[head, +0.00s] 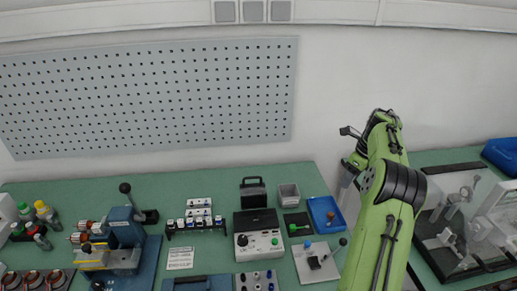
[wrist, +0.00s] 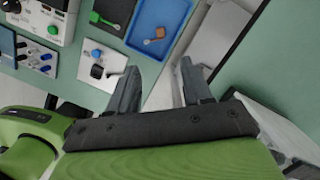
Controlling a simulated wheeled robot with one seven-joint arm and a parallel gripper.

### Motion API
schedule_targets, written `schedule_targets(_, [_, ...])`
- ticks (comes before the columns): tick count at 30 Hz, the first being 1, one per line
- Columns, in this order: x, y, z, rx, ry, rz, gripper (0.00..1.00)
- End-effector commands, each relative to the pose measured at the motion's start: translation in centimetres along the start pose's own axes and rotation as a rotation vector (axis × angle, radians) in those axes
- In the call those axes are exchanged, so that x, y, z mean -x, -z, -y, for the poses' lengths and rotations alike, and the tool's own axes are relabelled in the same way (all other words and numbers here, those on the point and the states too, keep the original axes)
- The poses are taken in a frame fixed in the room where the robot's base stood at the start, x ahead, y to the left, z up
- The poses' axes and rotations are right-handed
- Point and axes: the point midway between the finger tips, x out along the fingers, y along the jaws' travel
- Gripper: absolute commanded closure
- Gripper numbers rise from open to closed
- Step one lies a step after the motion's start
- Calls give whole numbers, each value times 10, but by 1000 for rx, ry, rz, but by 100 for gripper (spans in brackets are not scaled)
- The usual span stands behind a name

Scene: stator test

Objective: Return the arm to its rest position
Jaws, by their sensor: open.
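My green arm (head: 381,215) rises from the lower right of the head view, with its bent dark joint at the top in front of the white wall. I cannot clearly make out the fingers in the head view. In the wrist view my gripper (wrist: 160,86) shows two grey fingers spread well apart with nothing between them. The fingers are over the bench edge and the pale gap beside it, apart from every object.
The green bench (head: 165,188) holds a blue-based machine (head: 118,240), a test box (head: 258,240), a blue tray (head: 326,214) and a white plate with a lever (head: 318,262). A clear-covered fixture (head: 482,232) stands on the right bench. A gap separates the benches.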

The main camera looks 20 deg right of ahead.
Motion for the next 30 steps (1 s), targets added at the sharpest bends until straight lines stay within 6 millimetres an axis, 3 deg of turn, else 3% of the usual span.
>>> schedule_targets(4, [4, -5, -4, 31, 4, -3, 50])
schedule_targets(7, [26, -29, -32, 217, 29, -21, 50])
schedule_targets(12, [81, -72, -128, 791, 95, -83, 50])
schedule_targets(16, [114, -77, -205, 1222, 144, -124, 50])
schedule_targets(20, [134, -58, -278, 1637, 193, -155, 50])
schedule_targets(24, [140, -20, -347, 2070, 256, -172, 50])
schedule_targets(27, [134, 15, -386, 2363, 311, -173, 50])
schedule_targets(30, [122, 44, -412, 2599, 365, -167, 50])
